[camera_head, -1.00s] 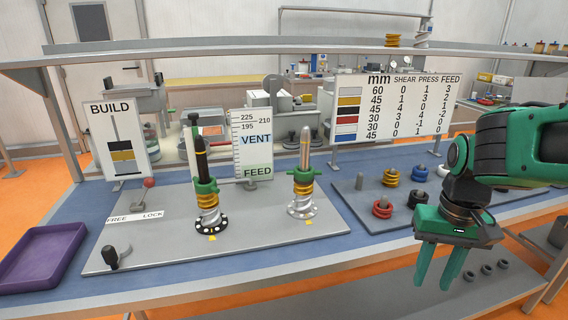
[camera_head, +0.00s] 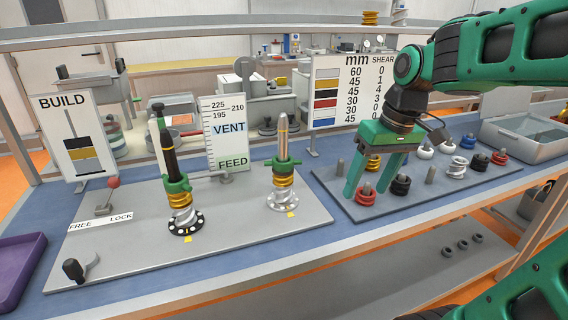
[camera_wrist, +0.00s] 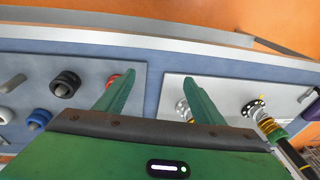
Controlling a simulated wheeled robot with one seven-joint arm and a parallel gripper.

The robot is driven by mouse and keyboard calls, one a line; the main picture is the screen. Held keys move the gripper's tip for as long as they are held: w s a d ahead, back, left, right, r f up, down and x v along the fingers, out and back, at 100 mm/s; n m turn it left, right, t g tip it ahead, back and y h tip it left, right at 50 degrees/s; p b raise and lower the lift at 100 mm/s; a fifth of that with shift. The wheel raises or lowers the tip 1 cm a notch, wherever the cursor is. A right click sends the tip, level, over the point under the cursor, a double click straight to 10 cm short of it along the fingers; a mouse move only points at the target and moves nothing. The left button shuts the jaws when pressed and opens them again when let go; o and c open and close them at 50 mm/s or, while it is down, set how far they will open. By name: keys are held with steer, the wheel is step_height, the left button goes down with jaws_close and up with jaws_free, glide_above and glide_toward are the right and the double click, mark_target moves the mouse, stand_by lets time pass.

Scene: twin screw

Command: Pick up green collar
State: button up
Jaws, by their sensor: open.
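Two upright screws stand on the left grey plate, each with a green collar around it above gold and silver rings. One green collar (camera_head: 176,185) is on the black-shafted left screw (camera_head: 171,160). The other green collar (camera_head: 283,163) is on the silver-tipped right screw (camera_head: 283,142). My gripper (camera_head: 369,193) points down, open, with nothing seen held, to the right of both screws and over the left part of the right-hand rack. In the wrist view my gripper (camera_wrist: 159,77) has its fingers apart. A screw's base shows beside the right finger, partly hidden.
The right-hand rack plate (camera_head: 335,192) bears red rings (camera_head: 366,194), black rings (camera_head: 400,185) and other rings and pegs. Signs stand behind. A purple tray (camera_head: 15,262) is at the left. A lever (camera_head: 77,268) and a red-knobbed lever (camera_head: 113,182) are on the left plate.

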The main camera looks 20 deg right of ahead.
steer(key=w+a+r+n+y, duration=0.1)
steer(key=w+a+r+n, duration=0.45)
steer(key=w, duration=0.35)
steer(key=n+y, duration=0.1)
steer(key=n, duration=0.4)
glide_toward(286, 153)
steer(key=f, duration=0.1)
steer(key=shift+t, duration=0.5)
steer(key=x, duration=1)
steer(key=shift+w+d, duration=0.1)
steer(key=c, duration=1.2)
steer(key=shift+r, duration=0.15)
steer(key=shift+c, duration=0.2)
